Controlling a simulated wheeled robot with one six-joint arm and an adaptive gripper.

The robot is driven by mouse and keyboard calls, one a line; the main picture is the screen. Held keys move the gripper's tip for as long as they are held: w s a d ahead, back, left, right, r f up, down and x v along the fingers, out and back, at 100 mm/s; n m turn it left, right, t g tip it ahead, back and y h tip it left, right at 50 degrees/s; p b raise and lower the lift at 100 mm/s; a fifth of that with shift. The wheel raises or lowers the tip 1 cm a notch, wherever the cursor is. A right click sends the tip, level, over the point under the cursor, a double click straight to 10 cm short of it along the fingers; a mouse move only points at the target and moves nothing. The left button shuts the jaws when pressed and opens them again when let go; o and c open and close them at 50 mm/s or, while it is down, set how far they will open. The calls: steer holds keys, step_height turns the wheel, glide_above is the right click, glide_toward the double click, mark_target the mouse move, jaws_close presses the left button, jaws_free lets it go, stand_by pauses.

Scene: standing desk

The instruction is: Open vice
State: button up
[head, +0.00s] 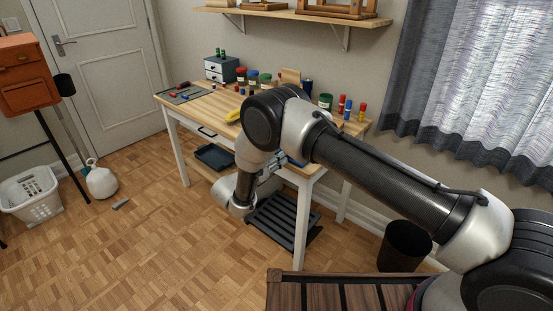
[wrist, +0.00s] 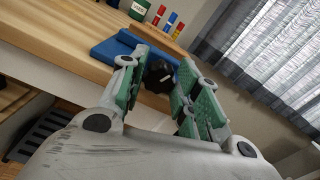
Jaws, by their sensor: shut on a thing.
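The blue vice (wrist: 112,48) is mounted at the front edge of the wooden desk in the wrist view. A small blue part of it (head: 295,161) shows in the head view, mostly hidden behind my arm. A black knob-like end of the vice's screw (wrist: 158,77) faces my wrist camera. My gripper (wrist: 160,80), with green-padded fingers, is shut on this black end, one finger on each side. The jaw opening of the vice cannot be made out. In the head view my gripper is largely covered by my wrist.
The desk top (head: 215,105) holds several cans and bottles, a yellow object (head: 234,115) and a small drawer box (head: 222,68) farther back. A slatted dark rack (head: 283,220) stands below. A black bin (head: 405,245) is at the right.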

steer(key=shift+a+f+n, duration=0.1)
steer(key=shift+n, duration=1)
steer(key=o, duration=1)
steer(key=v, duration=1.2)
